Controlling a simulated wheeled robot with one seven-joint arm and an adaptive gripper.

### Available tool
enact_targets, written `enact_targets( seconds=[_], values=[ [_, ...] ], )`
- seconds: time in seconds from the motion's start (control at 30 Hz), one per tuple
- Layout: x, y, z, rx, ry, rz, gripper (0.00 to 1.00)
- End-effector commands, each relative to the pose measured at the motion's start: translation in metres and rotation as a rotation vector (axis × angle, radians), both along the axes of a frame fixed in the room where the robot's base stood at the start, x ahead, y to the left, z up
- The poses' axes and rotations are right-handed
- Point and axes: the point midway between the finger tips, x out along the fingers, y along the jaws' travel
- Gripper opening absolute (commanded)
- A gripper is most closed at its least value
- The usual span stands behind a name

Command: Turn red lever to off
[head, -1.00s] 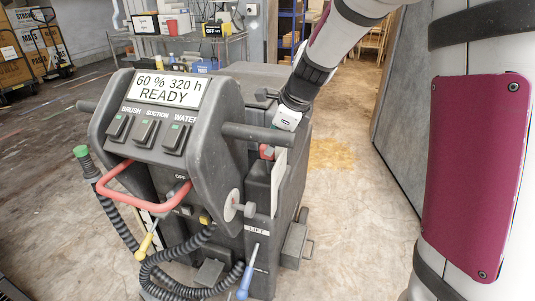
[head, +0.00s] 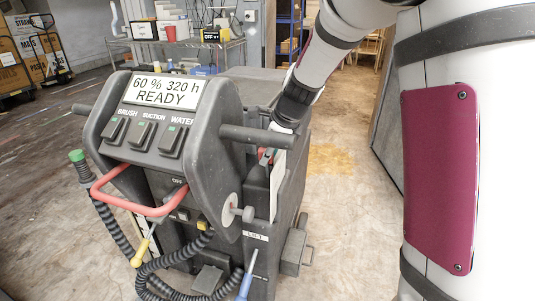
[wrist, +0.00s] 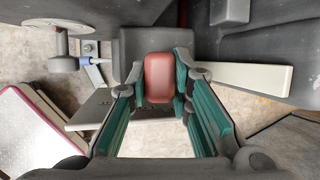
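A grey floor-cleaning machine (head: 225,160) stands in front of me. A small red lever (head: 267,154) is on its right side, mostly hidden by my gripper in the head view. In the wrist view the lever's red end (wrist: 158,77) sits between my gripper's fingertips. My gripper (wrist: 160,80) has green-padded fingers spread either side of the red end; whether they touch it is unclear. A red loop handle (head: 140,207) is on the machine's front. A small OFF label (head: 178,181) is above the front switches.
The display (head: 166,91) reads "60 % 320 h READY". A white plate (head: 278,184) stands beside the lever. A round grey knob (head: 232,213) sticks out nearby. A black hose (head: 165,262) hangs in front. Floor to the right is clear up to a grey wall panel.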

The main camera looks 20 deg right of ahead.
Motion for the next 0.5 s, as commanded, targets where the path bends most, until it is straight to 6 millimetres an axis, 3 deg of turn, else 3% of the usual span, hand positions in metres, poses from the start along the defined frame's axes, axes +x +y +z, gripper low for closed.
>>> enact_targets(
  seconds=[0.5],
  values=[
    [0.014, -0.011, 0.005, 0.074, 0.107, -0.001, 0.0]
  ],
)
